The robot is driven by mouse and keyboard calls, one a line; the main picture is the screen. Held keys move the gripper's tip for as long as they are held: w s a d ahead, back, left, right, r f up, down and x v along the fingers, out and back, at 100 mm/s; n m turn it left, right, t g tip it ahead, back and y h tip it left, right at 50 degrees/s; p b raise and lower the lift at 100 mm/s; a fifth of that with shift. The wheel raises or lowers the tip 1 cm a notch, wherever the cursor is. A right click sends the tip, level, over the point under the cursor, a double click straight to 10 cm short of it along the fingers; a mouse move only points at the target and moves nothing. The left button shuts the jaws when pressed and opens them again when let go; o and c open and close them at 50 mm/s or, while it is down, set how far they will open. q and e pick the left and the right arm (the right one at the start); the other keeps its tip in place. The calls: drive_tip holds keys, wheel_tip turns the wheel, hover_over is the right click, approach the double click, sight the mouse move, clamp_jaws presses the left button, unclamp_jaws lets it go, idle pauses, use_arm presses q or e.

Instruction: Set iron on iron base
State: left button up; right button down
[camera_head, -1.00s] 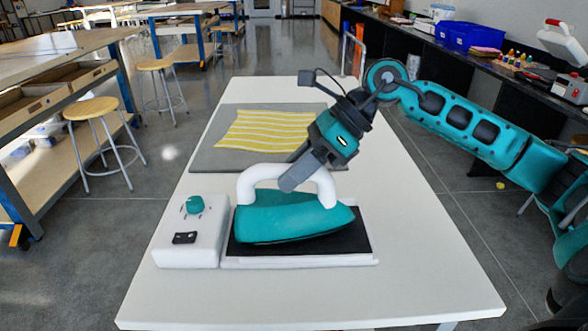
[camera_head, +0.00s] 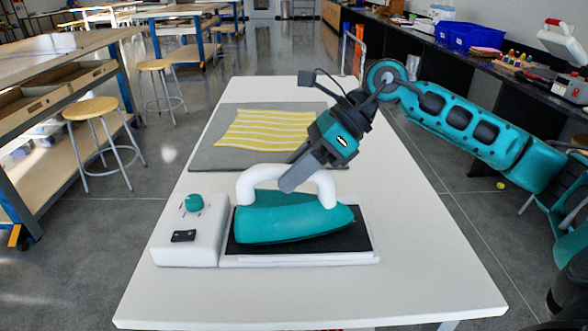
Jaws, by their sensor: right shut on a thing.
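The teal iron (camera_head: 290,218) with a white handle sits over the black pad of the iron base (camera_head: 340,240), its tip pointing right. The base has a white control box (camera_head: 190,232) on its left, with a teal knob and a black switch. My right gripper (camera_head: 292,182) comes down from the upper right and is shut on the iron's white handle. The iron looks level and appears to rest on the pad; any small gap under it cannot be seen. My left gripper is not in view.
A grey mat (camera_head: 205,150) with a yellow striped cloth (camera_head: 266,129) lies behind the base on the white table (camera_head: 400,290). The table's front and right side are clear. Wooden stools (camera_head: 90,108) and a workbench stand to the left.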

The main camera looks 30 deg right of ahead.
drive_tip(key=shift+f, duration=0.2)
drive_tip(key=c, duration=1.1)
unclamp_jaws()
drive_tip(key=shift+r, duration=0.1)
drive_tip(key=shift+c, duration=0.2)
drive_tip(key=shift+o, duration=0.3)
drive_tip(key=shift+f, duration=0.2)
drive_tip(key=shift+v, duration=2.45)
drive_tip(key=b+v, duration=0.1)
drive_tip(key=v, duration=0.5)
drive_tip(key=shift+d, duration=0.1)
